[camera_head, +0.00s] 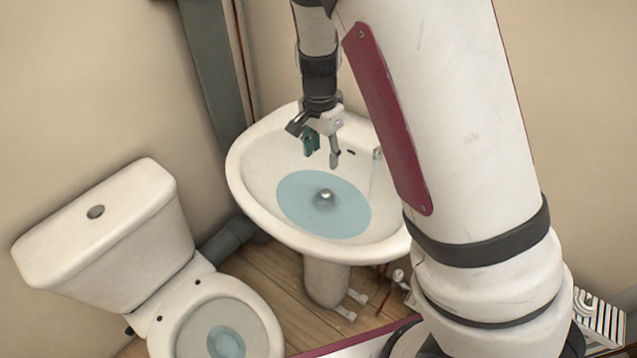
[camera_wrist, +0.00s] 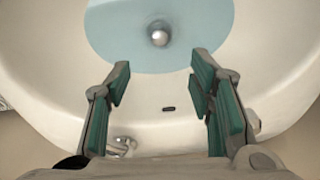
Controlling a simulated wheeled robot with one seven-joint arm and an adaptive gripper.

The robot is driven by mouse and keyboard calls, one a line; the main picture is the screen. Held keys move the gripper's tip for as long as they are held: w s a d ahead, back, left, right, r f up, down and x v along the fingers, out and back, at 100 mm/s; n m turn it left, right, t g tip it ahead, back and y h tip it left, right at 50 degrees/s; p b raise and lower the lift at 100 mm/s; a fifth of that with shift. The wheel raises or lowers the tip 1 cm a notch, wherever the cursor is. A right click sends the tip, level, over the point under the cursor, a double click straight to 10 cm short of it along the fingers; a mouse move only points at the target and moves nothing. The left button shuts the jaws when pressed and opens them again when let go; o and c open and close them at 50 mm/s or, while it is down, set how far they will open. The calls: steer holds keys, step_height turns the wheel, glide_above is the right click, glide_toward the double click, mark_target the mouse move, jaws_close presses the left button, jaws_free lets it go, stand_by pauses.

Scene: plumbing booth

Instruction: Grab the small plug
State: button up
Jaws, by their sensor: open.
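The small plug (camera_head: 325,196) is a round, shiny metal knob in the middle of the water in the white sink. In the wrist view the plug (camera_wrist: 159,38) shows near the top centre, beyond my fingertips and roughly in line with the gap between them. My gripper (camera_head: 322,160) is over the back part of the basin, above and behind the plug, apart from it. In the wrist view my gripper (camera_wrist: 160,68) is open and empty, with green pads on both fingers.
The sink (camera_head: 258,170) holds a pool of blue water (camera_head: 300,205). A tap (camera_wrist: 122,146) and a small dark overflow slot (camera_wrist: 168,109) are at its back. A white toilet (camera_head: 110,230) stands to the left. Walls are close behind the sink.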

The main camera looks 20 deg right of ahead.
steer(key=b, duration=0.1)
glide_above(326, 192)
steer(key=shift+m, duration=0.3)
steer(key=f, duration=1)
steer(key=shift+w+a+f, duration=0.2)
steer(key=shift+s+d+f+b, duration=0.1)
steer(key=shift+f+b, duration=0.2)
steer(key=shift+f, duration=1.25)
steer(key=shift+s+d+f+b, duration=0.1)
steer(key=shift+f+b, duration=0.15)
steer(key=shift+f, duration=1.3)
jaws_close()
